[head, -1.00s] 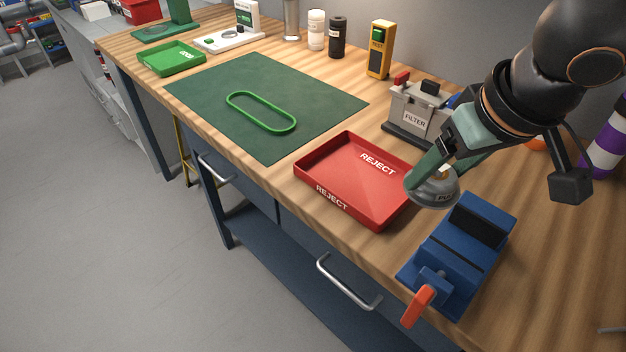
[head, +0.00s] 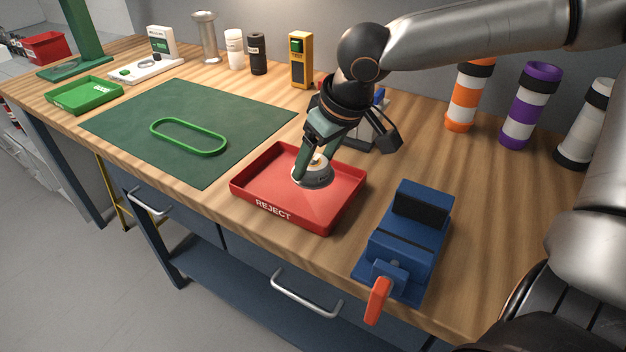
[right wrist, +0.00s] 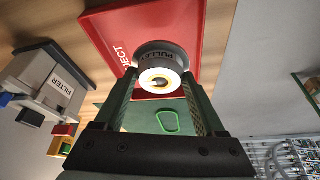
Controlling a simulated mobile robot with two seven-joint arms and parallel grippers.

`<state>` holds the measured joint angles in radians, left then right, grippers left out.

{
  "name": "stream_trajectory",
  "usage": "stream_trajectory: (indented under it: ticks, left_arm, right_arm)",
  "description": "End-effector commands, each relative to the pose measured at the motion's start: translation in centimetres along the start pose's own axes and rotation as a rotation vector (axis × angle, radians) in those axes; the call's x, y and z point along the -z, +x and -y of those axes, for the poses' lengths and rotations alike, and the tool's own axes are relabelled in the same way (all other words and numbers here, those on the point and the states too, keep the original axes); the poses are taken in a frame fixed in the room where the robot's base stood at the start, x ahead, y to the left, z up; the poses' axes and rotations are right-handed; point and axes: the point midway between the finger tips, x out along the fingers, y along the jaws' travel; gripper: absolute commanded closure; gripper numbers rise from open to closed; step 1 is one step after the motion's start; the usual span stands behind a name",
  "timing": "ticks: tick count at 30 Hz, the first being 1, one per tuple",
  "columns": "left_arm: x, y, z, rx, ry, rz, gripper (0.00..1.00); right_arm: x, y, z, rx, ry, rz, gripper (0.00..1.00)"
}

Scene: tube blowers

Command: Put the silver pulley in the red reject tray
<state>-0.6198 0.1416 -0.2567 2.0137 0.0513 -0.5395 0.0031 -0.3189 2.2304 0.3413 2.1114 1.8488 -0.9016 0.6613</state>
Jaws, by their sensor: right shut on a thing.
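The silver pulley (head: 313,176) is a grey disc with a raised hub, labelled PULLEY in the right wrist view (right wrist: 161,65). My right gripper (head: 314,160) is shut on it and holds it over the red reject tray (head: 262,206). In the right wrist view the pulley sits between the two fingertips (right wrist: 160,84), with the tray's red floor (right wrist: 200,20) behind it. I cannot tell whether the pulley touches the tray floor. The tray is otherwise empty where I can see it. My left gripper is not in view.
A blue vise (head: 408,240) with an orange handle stands right of the tray. A grey filter box (right wrist: 50,82) is behind my right gripper. A green mat (head: 190,120) with a green belt ring (head: 188,137) lies left. Striped cylinders (head: 530,105) stand at the back right.

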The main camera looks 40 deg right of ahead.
Motion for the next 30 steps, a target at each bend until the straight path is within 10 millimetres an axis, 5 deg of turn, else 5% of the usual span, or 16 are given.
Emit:
stream_trajectory:
  ticks: [17, 29, 30]
  left_arm:
    - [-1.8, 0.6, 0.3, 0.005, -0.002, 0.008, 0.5]
    - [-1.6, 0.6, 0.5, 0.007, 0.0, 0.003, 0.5]
    - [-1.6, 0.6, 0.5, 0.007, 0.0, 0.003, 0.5]
  right_arm:
    - [-0.3, 6.5, -1.8, 0.0, -0.003, -0.002, 1.0]
    - [-0.5, 7.0, -1.7, 0.001, -0.001, -0.004, 1.0]
    - [-0.6, 7.0, -1.7, 0.001, -0.001, -0.002, 0.27]
